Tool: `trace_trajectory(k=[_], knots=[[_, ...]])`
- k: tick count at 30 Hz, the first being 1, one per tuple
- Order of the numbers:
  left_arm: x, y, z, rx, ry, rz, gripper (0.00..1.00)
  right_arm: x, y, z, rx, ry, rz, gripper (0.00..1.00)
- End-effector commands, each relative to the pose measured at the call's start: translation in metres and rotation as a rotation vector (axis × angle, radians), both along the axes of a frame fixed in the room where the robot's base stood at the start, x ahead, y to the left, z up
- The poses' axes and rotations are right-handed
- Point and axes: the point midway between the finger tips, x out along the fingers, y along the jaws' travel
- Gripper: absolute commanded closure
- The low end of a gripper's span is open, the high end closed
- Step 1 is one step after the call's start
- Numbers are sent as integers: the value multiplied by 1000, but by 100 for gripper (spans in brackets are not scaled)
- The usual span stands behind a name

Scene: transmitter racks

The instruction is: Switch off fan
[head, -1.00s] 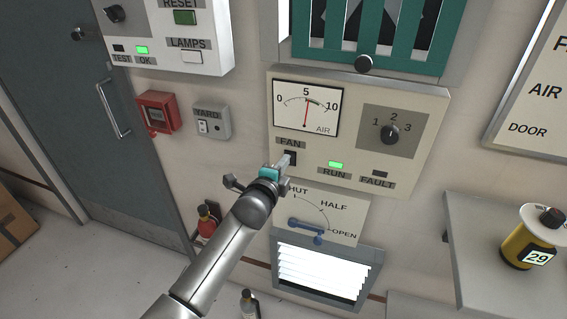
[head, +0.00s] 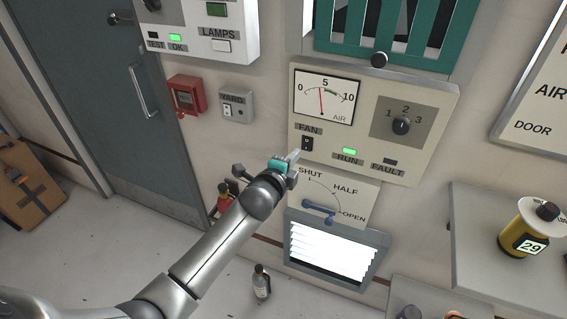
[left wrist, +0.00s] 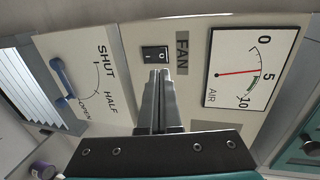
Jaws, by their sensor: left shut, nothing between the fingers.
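The fan switch (head: 307,143) is a small black rocker under the FAN label on the cream panel. In the left wrist view, the switch (left wrist: 155,54) shows white I and O marks; I cannot tell which side is pressed. The RUN lamp (head: 349,152) is lit green; the FAULT lamp (head: 390,161) is dark. My right gripper is out of view.
The air gauge (head: 323,97) and a three-position knob (head: 401,126) share the panel. Below is a vent plate with a blue lever (head: 319,209). A red call box (head: 187,96) and YARD switch (head: 236,106) are left. A grey shelf (head: 480,215) juts out right.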

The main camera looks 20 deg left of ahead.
Motion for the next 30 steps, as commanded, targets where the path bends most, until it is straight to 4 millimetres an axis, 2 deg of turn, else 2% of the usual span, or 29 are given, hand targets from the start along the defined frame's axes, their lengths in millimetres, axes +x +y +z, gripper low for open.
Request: trace_trajectory(k=[2, 8, 15, 24, 30], knots=[[-11, 1, 6, 2, 0, 0, 100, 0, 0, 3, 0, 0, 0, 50], [-37, 2, 17, 2, 0, 0, 100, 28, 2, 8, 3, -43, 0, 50], [-60, 3, 28, 1, 0, 1, 100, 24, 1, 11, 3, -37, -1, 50], [-67, 3, 31, 1, -1, 1, 100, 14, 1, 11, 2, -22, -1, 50], [-67, 3, 31, 1, -1, 1, 100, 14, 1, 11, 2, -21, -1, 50]])
